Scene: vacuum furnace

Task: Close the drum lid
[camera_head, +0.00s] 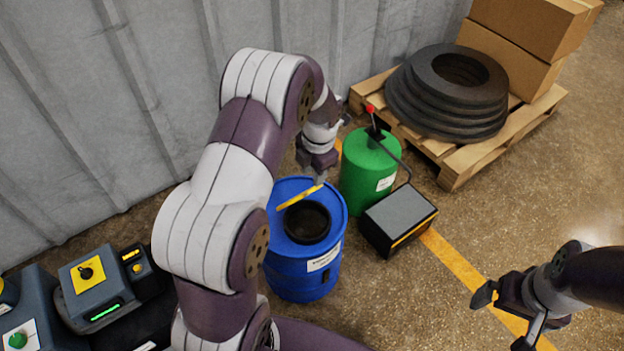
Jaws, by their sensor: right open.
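A blue drum (304,270) with a white label stands on the floor in the middle. Its top has a dark round opening (307,222). A thin yellow piece (300,196), which seems to be the lid or its edge, slants over the back of the opening. The opening is uncovered. My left gripper (320,177) points down at the drum's back rim, close to the upper end of the yellow piece. I cannot tell whether it touches it, and its fingers are too small and shadowed to read. My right gripper (500,320) is open and empty over the floor, lower right.
A green canister (369,172) with a red-tipped lever stands right behind the drum, beside a dark grey box (399,220). A pallet (470,165) holds black rings and cartons. A control panel (92,285) is at lower left. A corrugated wall stands behind.

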